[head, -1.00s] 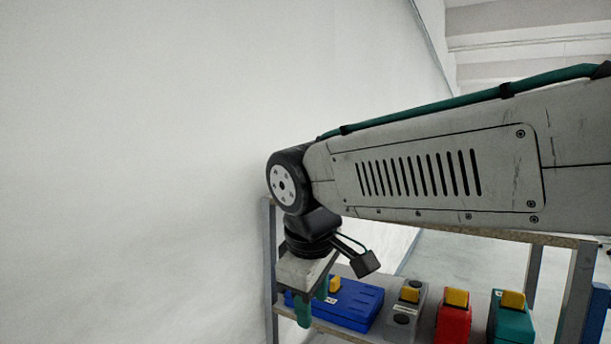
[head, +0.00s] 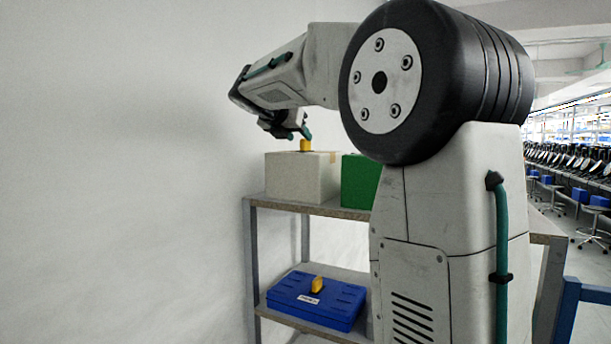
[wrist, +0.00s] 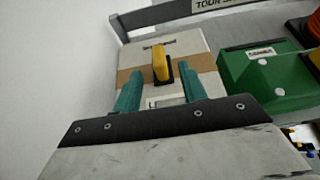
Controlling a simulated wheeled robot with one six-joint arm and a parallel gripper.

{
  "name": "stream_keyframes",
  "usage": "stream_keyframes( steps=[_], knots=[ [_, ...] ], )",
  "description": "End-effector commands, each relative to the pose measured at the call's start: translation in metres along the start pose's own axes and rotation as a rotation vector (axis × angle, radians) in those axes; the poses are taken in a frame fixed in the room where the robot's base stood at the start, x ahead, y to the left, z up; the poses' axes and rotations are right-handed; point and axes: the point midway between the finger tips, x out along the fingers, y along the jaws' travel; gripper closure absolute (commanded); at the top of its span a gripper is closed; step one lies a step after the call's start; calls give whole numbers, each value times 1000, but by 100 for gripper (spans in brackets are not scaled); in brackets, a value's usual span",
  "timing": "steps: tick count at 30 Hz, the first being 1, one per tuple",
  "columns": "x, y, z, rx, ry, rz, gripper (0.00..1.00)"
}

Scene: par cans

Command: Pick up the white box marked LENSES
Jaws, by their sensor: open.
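The white box (head: 300,178) stands on the top shelf at its left end. It also shows in the wrist view (wrist: 200,47), with a brown tape band and a yellow handle (wrist: 160,62) on top. A label near it shows only an "L"; the rest is hidden by my gripper. My gripper (wrist: 158,72) is open and empty, its two teal fingers either side of the handle in the wrist view. In the head view my gripper (head: 301,133) is just above the handle; I cannot tell whether the fingertips reach down around it.
A green box (head: 359,181) stands close on the right of the white box. A blue case (head: 318,300) lies on the lower shelf. A white wall (head: 120,170) runs close along the left. My arm hides the shelf's right part in the head view.

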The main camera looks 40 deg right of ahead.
Motion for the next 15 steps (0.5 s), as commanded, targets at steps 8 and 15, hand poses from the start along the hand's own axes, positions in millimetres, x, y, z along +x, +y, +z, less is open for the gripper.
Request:
stream_keyframes(
  steps=[8, 15],
  knots=[
    [39, 0, -6, 2, 1, -2, 58],
    [47, 0, -6, 3, 1, 0, 58]
  ],
)
